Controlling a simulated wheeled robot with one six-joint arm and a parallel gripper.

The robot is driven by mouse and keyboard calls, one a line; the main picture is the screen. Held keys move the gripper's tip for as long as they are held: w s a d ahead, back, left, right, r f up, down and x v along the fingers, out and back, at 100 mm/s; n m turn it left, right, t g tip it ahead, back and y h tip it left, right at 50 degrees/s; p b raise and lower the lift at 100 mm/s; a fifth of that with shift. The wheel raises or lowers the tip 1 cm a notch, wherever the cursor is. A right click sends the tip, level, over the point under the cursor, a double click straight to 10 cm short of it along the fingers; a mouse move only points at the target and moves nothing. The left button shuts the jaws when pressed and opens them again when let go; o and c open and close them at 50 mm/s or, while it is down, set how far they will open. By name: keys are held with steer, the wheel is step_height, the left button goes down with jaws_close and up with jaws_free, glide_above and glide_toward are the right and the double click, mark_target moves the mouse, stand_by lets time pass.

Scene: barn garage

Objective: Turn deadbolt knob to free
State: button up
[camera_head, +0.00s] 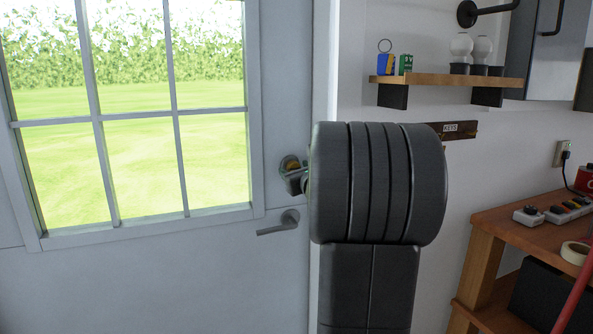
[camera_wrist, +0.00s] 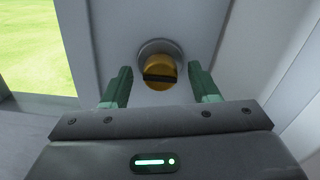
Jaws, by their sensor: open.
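The deadbolt knob (camera_wrist: 160,74) is brass-yellow with a dark bar across it, set in a round grey plate on the door. In the wrist view my gripper (camera_wrist: 161,84) is open, its two green fingers on either side of the knob. A gap shows between each finger and the knob. In the head view the knob (camera_head: 290,163) is partly hidden behind my gripper (camera_head: 296,179), and my dark arm covers the area to its right. The grey door (camera_head: 180,270) appears closed against its frame.
A lever handle (camera_head: 280,223) sits just below the deadbolt. A windowed panel (camera_head: 130,120) fills the door's upper left. A wall shelf (camera_head: 450,82) with small items, a key rack (camera_head: 460,130) and a wooden workbench (camera_head: 510,218) stand to the right.

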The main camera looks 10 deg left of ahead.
steer(key=c, duration=1)
steer(key=shift+n+b, duration=0.4)
steer(key=shift+b, duration=0.05)
steer(key=n+b, duration=1.3)
steer(key=n, duration=0.4)
steer(key=shift+b, duration=0.3)
